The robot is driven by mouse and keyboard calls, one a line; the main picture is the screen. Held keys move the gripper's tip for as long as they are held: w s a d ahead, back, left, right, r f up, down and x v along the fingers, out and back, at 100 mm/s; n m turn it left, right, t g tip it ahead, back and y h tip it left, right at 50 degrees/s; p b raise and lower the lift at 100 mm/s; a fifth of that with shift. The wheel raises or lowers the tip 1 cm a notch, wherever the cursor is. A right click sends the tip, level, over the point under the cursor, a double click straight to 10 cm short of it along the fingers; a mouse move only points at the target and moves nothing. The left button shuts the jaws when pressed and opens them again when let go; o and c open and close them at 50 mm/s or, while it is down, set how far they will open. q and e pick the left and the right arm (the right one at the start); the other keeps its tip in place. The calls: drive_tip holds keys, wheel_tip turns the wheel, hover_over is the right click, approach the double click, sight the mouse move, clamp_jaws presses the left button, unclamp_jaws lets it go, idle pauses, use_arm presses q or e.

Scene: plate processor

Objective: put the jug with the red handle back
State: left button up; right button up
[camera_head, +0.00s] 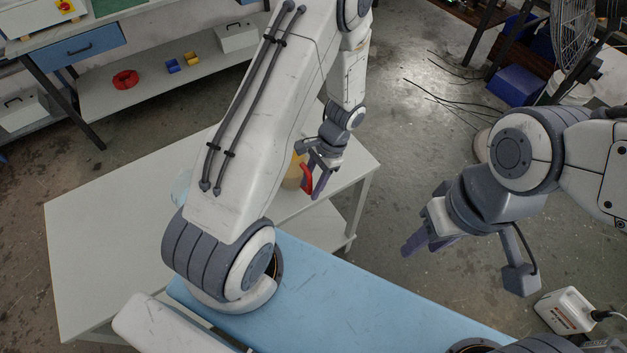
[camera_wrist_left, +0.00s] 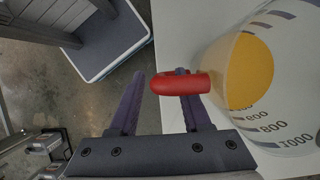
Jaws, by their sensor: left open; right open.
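The jug with the red handle stands on the white table (camera_head: 100,220) near its right edge. In the head view its tan body (camera_head: 292,176) is partly hidden by my left arm, and its red handle (camera_head: 307,178) shows beside the fingers. In the left wrist view the clear, graduated jug (camera_wrist_left: 292,105) has yellow-orange contents. Its red handle (camera_wrist_left: 172,84) reaches across one finger into the gap between the fingers. My left gripper (camera_head: 318,182) is open at the handle; whether it touches cannot be told. My right gripper (camera_head: 430,242) is open and empty over the floor.
A clear container (camera_head: 181,186) stands on the table behind my left arm, partly hidden. A shelf (camera_head: 150,85) at the back left holds a red ring and small bins. A white canister (camera_head: 566,311) is at the lower right. The table's left side is clear.

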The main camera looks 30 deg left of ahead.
use_arm(q)
drive_tip(key=b+v, duration=0.2)
drive_tip(key=v, duration=1)
drive_tip(key=s+d+r+t+h, duration=0.1)
drive_tip(key=s+d+r+t, duration=0.1)
drive_tip(key=s+d+r, duration=0.3)
drive_tip(key=s+d+r+m+t+h, duration=0.1)
drive_tip(key=s+d+r, duration=0.5)
drive_tip(key=s, duration=0.8)
drive_tip(key=d+t+h, duration=0.1)
drive_tip(key=d, duration=0.2)
drive_tip(key=shift+d+r, duration=0.1)
drive_tip(key=shift+d, duration=0.15)
